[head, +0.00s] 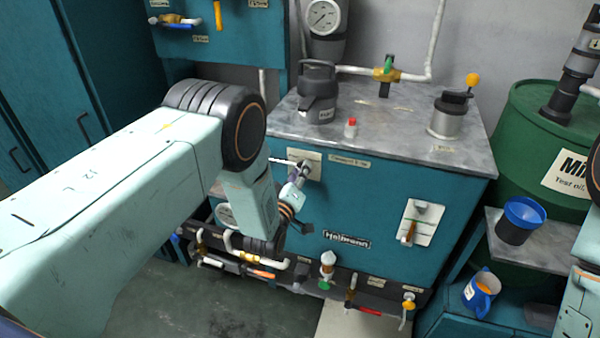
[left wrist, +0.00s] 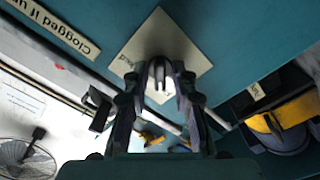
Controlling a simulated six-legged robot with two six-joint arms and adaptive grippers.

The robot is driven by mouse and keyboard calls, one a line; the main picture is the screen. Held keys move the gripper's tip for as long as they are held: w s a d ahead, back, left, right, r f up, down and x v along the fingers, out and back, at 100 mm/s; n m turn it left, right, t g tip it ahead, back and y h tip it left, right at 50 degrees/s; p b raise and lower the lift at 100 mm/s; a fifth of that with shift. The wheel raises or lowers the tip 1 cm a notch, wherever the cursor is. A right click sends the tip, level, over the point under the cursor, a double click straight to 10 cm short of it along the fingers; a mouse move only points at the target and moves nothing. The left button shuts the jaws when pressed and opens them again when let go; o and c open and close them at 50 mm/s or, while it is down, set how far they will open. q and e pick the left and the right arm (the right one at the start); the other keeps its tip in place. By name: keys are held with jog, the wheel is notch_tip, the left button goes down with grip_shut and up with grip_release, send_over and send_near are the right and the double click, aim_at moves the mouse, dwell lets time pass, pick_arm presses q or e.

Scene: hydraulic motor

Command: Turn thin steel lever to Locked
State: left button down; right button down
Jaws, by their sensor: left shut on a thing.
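The thin steel lever (head: 284,161) sits on a pale square plate (head: 316,158) on the teal front of the machine. In the head view its thin rod points left. My left gripper (head: 303,171) is at the plate, shut on the lever, and partly hides it. In the left wrist view the gripper (left wrist: 160,72) shows its fingertips close together in front of the plate (left wrist: 181,40). The fingers cover the lever's middle there, and the small label on the plate is too blurred to read. My right gripper is out of view.
The marble top (head: 400,125) holds a dark jug (head: 318,95), a small red-capped item (head: 351,128) and a metal pot (head: 448,115). A white switch plate (head: 420,222) is to the right on the front. Pipes and valves (head: 327,268) run below.

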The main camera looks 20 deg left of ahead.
pick_arm(q)
jog(key=shift+m, duration=0.3)
jog(key=shift+f+m+b, duration=0.1)
jog(key=shift+m+b, duration=0.55)
jog(key=shift+m, duration=7.95)
jog(key=c, duration=1.4)
grip_release()
jog(key=shift+a, duration=0.1)
